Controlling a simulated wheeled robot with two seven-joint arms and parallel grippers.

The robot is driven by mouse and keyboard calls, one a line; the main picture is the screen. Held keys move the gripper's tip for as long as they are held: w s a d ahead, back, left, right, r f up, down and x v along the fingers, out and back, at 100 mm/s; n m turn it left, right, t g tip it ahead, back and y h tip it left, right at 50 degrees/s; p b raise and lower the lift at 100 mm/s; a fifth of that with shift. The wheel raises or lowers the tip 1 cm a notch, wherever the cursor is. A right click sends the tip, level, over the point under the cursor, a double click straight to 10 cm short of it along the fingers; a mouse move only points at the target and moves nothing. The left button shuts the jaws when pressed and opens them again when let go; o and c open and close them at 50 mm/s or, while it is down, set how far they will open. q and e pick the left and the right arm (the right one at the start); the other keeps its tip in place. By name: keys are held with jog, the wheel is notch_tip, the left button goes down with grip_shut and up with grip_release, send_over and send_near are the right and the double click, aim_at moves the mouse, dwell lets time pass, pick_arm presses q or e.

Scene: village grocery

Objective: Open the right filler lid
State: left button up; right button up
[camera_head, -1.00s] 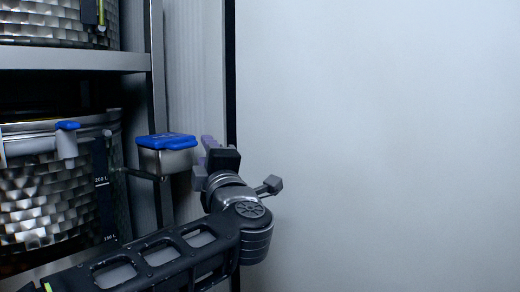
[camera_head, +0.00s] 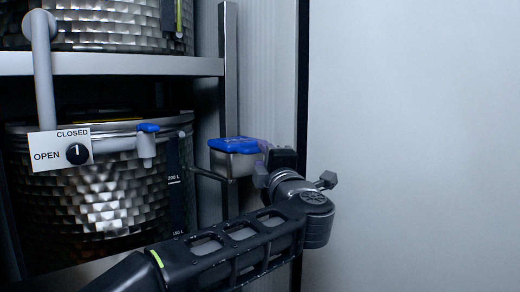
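A small metal box with a blue lid (camera_head: 234,145) sits on a thin metal arm beside the rack post; the lid lies flat on it and looks shut. I take this to be the filler lid; no other filler lid shows. My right gripper is not in view.
Left of the box stands a shiny dimpled metal tank (camera_head: 105,200) with a blue-handled tap (camera_head: 148,128). A white CLOSED/OPEN sign with a black knob (camera_head: 77,153) hangs before it. A shelf (camera_head: 110,64) runs above. A plain pale wall (camera_head: 420,140) fills the right.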

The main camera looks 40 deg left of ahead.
aim_at(259, 152)
pick_arm(q)
jog(key=shift+p+x, duration=0.3)
jog(key=shift+x, duration=1.25)
jog(key=shift+c, duration=0.4)
grip_shut()
